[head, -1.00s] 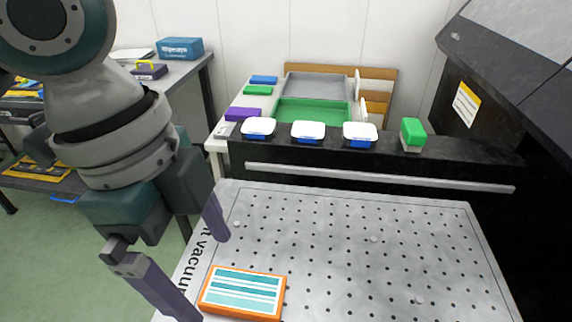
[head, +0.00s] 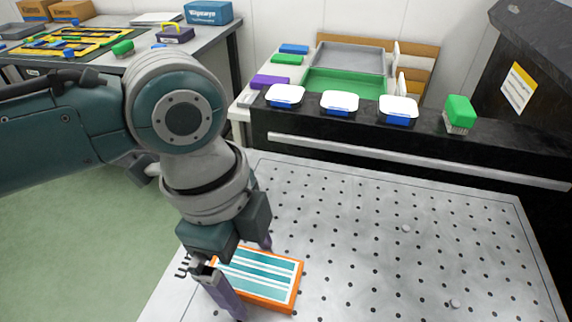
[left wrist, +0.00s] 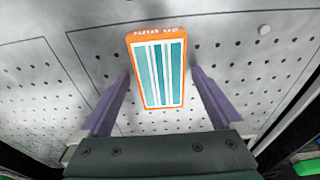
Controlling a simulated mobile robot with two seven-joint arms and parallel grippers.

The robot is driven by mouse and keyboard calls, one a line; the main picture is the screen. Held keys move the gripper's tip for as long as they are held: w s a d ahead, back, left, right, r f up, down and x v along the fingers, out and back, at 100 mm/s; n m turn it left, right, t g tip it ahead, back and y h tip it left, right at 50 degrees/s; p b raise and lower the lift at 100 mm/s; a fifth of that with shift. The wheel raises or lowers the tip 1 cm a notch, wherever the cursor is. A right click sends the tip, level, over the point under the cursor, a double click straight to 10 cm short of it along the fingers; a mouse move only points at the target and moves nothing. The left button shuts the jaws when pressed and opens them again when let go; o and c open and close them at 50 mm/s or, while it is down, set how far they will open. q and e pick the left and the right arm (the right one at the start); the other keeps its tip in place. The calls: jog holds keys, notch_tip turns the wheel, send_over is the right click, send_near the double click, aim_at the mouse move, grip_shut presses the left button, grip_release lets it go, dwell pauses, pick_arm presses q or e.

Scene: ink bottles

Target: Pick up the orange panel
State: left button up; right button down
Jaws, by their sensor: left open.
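The orange panel (head: 265,278) lies flat on the perforated metal table, near its left front corner. Its top has teal and white stripes inside an orange rim. My left gripper (head: 252,276) is open above the panel's left end, with its fingers covering part of that end in the head view. In the left wrist view the panel (left wrist: 158,72) lies ahead between the two purple fingers of my left gripper (left wrist: 158,84), with space on both sides. My right gripper is not in view.
The perforated table (head: 400,265) is mostly clear, with a few small pegs. A side table (head: 150,55) stands at the back left.

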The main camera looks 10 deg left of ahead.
pick_arm(q)
jog(key=c, duration=1.3)
